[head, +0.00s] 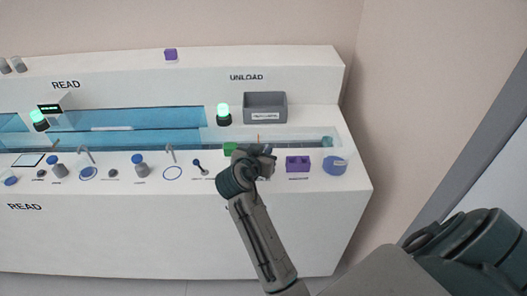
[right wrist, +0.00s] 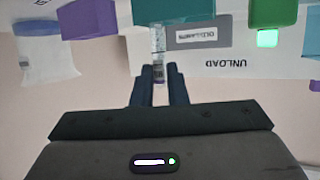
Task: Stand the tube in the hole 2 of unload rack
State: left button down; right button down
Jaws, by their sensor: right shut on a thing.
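My right gripper (right wrist: 158,75) is shut on a narrow clear tube (right wrist: 158,42) with dark marks. In the right wrist view the tube extends from between the fingertips toward the top of the picture. In the head view my right gripper (head: 262,158) is over the front ledge below the UNLOAD sign, and it hides most of the tube. A green block (head: 230,148) is just left of it and a purple block (head: 298,163) with two dark holes is just right. I cannot tell from the small labels which is the unload rack. My left gripper is out of view.
A grey bin (head: 265,107) stands behind the track, with a green lamp (head: 223,112) to its left. A blue-and-white round container (head: 335,164) is right of the purple block. Several small bottles and tools stand along the ledge to the left.

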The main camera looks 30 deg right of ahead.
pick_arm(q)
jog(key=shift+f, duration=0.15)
pick_arm(e)
jog(key=shift+f, duration=0.15)
pick_arm(q)
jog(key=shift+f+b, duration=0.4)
jog(key=shift+b, duration=0.15)
pick_arm(e)
jog(key=shift+f, duration=0.55)
jog(key=c, duration=1.4)
grip_release()
jog(key=shift+o, duration=0.2)
